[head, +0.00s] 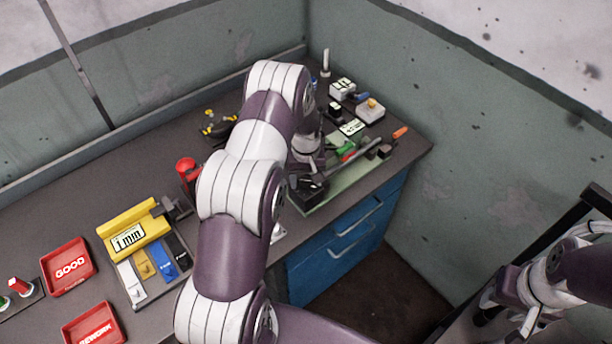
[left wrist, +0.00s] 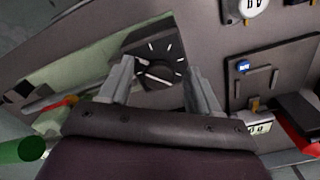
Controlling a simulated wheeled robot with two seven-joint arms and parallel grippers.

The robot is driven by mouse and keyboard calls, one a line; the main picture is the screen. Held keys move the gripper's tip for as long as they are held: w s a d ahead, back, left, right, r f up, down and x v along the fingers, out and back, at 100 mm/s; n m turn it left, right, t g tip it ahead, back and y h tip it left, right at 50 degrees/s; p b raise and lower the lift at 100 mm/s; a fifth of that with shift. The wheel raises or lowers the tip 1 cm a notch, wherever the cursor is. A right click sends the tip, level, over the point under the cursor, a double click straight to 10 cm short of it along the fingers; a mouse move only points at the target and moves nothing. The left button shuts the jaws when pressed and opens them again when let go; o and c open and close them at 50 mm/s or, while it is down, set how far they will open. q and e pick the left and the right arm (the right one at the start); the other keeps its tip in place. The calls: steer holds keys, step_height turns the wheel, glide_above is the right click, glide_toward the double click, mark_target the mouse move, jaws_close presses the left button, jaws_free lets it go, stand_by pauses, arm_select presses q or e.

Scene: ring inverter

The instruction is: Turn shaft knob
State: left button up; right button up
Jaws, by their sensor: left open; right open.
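A black square dial plate with white tick marks (left wrist: 165,45) lies ahead of my left gripper (left wrist: 160,68) in the left wrist view. A pale pointer line on it marks what looks like the shaft knob (left wrist: 157,75). My left gripper is open, with one finger on each side of the dial. I cannot tell whether the fingers touch it. In the head view my left gripper (head: 310,187) is at the bench's right end, and my arm hides much of the area around it. My right gripper (head: 508,318) is open and empty at the lower right, away from the bench.
On the bench, a yellow "1 mm" fixture (head: 127,222), a red GOOD tray (head: 68,266) and a red REWORK tray (head: 95,328) stand left. White instruments (head: 369,110) and an orange-handled tool (head: 399,133) lie near the right corner. Blue drawers (head: 335,250) are below.

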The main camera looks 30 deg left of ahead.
arm_select(q)
steer(key=c, duration=1.1)
steer(key=shift+o, duration=0.2)
steer(key=shift+f, duration=0.1)
steer(key=m+b, duration=0.2)
steer(key=m, duration=0.1)
steer(key=shift+a+m, duration=0.1)
steer(key=shift+m, duration=0.3)
steer(key=m+b, duration=0.1)
steer(key=m, duration=0.3)
steer(key=shift+a+m+b, duration=0.1)
steer(key=shift+m+b, duration=0.2)
steer(key=shift+m, duration=0.3)
